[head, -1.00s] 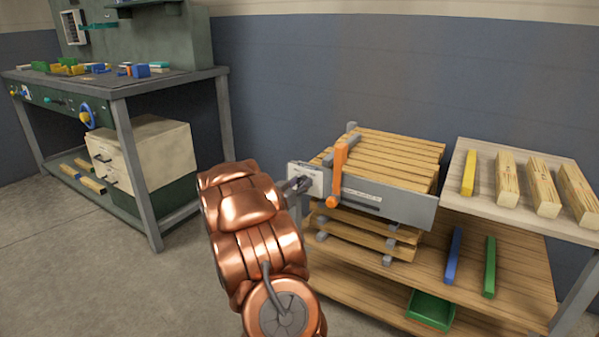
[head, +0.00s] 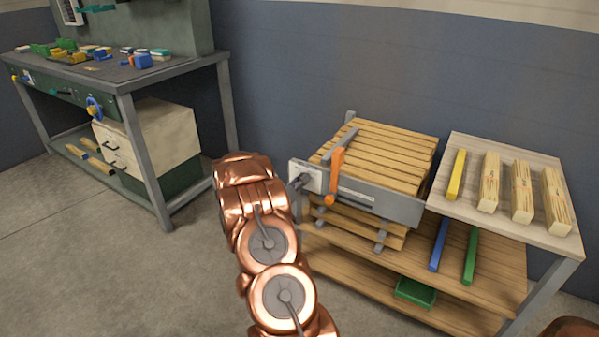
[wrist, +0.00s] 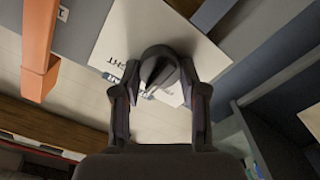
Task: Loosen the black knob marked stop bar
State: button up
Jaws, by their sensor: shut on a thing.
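The black knob (wrist: 160,68) sits on a white plate (wrist: 125,40) with partly hidden dark lettering. The lettering is too covered to read in full. My gripper (wrist: 160,95) is shut on the knob, with one finger on each side of it in the wrist view. In the head view my gripper (head: 299,183) is a small dark shape in front of the white plate (head: 312,176), at the left end of the grey metal front bar (head: 385,203). The knob cannot be told apart from the gripper there.
An orange lever (head: 335,175) hangs just right of the plate; it also shows at the left of the wrist view (wrist: 38,50). Wooden slats (head: 385,150) are stacked behind. A shelf with wood blocks (head: 522,190) stands right, a workbench (head: 130,80) left.

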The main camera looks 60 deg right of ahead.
jog(key=n+p, duration=0.2)
jog(key=p, duration=0.1)
jog(key=shift+r+p, duration=0.3)
jog(key=n+p, duration=0.3)
jog(key=p, duration=0.1)
jog(key=shift+w+f+n+p, duration=0.1)
jog(key=shift+f+n+p, duration=0.05)
jog(key=shift+n+p, duration=0.8)
jog(key=shift+f+n+p, duration=0.1)
jog(key=shift+n+p, duration=0.8)
jog(key=shift+n, duration=0.05)
jog(key=o, duration=1.1)
jog(key=shift+f, duration=0.15)
jog(key=shift+o, duration=0.2)
jog(key=shift+a, duration=0.1)
jog(key=a, duration=1.1)
jog(key=shift+s+a, duration=0.3)
jog(key=shift+a, duration=0.05)
jog(key=shift+w, duration=0.1)
